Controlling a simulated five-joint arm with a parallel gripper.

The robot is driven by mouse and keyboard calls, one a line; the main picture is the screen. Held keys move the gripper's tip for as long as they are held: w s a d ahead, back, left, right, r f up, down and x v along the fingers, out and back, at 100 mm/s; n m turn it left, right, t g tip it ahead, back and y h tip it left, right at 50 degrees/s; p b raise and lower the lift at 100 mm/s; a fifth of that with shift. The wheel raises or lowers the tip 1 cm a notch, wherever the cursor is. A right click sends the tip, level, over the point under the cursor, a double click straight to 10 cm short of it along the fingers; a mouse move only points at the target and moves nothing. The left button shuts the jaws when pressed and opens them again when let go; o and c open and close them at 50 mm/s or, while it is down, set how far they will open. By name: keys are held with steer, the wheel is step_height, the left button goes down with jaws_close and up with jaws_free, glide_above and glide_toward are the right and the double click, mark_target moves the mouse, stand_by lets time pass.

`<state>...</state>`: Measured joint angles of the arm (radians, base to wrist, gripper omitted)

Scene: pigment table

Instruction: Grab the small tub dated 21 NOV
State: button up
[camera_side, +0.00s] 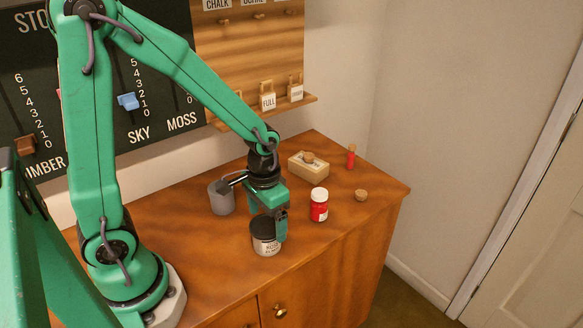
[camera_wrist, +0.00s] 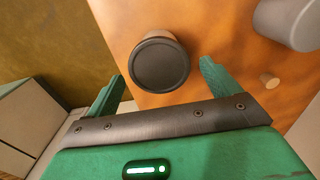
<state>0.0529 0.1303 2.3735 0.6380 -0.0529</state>
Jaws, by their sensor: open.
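A small tub with a dark lid and a pale label (camera_side: 267,247) stands upright on the wooden cabinet top. Its label text is too small to read surely, so I cannot confirm the date. In the wrist view the round dark lid (camera_wrist: 160,65) lies between my two green fingers, nearer the left one at its lower edge. My gripper (camera_side: 272,224) is open and low at the tub, with one finger showing at its right side and the other hidden. I cannot tell whether a finger touches it.
The cabinet's front edge is near the tub.

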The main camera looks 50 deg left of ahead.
mark_target(266, 224)
steer(key=shift+f, duration=2.55)
steer(key=c, duration=1.1)
